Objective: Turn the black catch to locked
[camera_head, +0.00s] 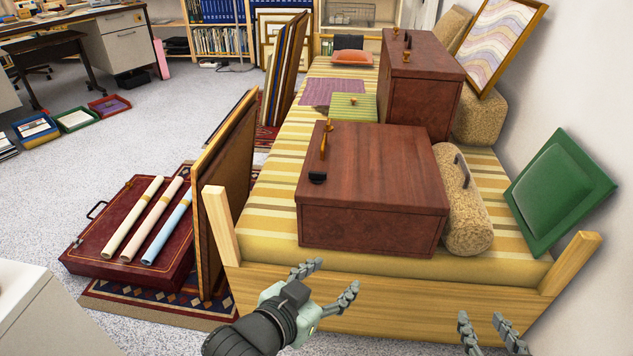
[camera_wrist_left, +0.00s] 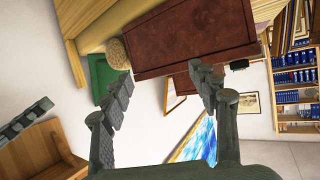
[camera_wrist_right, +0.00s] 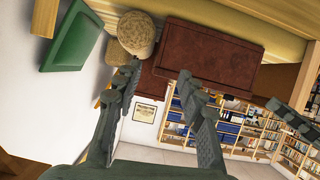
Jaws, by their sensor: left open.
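The black catch (camera_head: 318,177) is a small dark piece at the front left edge of the near reddish-brown wooden box (camera_head: 385,170), which lies on a striped bed. An upright brass-coloured fitting (camera_head: 325,138) stands behind it on the same lid. The catch's exact setting is too small to tell. My left gripper (camera_head: 335,276) is open and empty in front of the bed's footboard, below and apart from the box. My right gripper (camera_head: 487,325) is open and empty farther right, low by the footboard.
A second brown box (camera_head: 425,80) stands farther back. A tan bolster (camera_head: 465,215) lies right of the near box, with a green cushioned frame (camera_head: 562,190) beyond. The wooden footboard (camera_head: 400,300) and leaning panels (camera_head: 222,190) bound the bed's near left corner.

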